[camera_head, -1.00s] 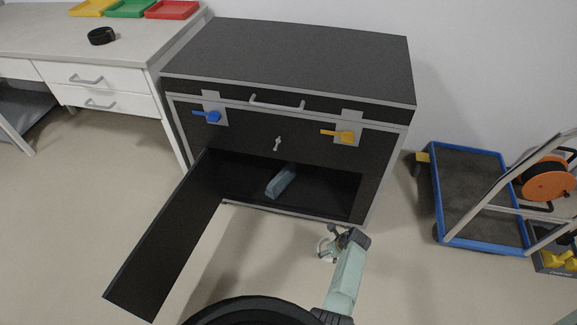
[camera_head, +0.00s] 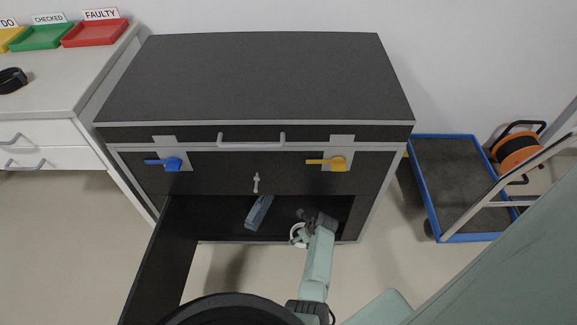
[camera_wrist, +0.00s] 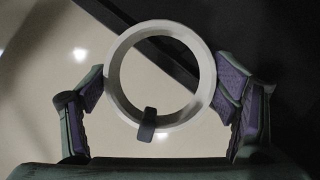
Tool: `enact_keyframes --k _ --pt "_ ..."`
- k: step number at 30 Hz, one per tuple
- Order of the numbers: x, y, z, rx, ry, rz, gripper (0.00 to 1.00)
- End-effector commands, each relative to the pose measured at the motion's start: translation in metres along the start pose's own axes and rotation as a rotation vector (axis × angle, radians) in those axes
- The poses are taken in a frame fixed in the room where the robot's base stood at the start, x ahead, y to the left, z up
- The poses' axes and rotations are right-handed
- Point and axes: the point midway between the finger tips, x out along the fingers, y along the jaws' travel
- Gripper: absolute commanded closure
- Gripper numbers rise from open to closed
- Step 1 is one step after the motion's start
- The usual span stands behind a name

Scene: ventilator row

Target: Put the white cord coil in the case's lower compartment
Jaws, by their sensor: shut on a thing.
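The white cord coil (camera_wrist: 205,62) is a ring with a dark tab, held between the fingers of my gripper (camera_wrist: 160,98) in the wrist view. My gripper is shut on it. In the head view the coil (camera_head: 297,236) shows in part beside my gripper (camera_head: 304,232), at the right part of the case's open front. The black case (camera_head: 255,85) has its lower door (camera_head: 165,265) swung open to the left. The lower compartment (camera_head: 215,215) is dark inside and holds a blue-grey block (camera_head: 259,211). My arm hides part of the compartment's right side.
A blue latch (camera_head: 170,163) and a yellow latch (camera_head: 330,162) sit on the case's front above the opening. A blue-rimmed trolley (camera_head: 455,185) with an orange reel (camera_head: 517,150) stands at right. A bench with trays (camera_head: 95,33) stands at left.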

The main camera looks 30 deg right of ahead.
Motion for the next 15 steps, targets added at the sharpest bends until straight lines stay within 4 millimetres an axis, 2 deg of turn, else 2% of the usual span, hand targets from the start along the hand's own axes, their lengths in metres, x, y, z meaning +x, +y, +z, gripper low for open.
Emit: enact_keyframes --k 1,15 --pt "0.015 -0.007 0.004 -0.007 -0.002 -0.004 0.54" --pt "0.044 -0.052 0.059 -0.006 -0.002 -0.003 0.54"
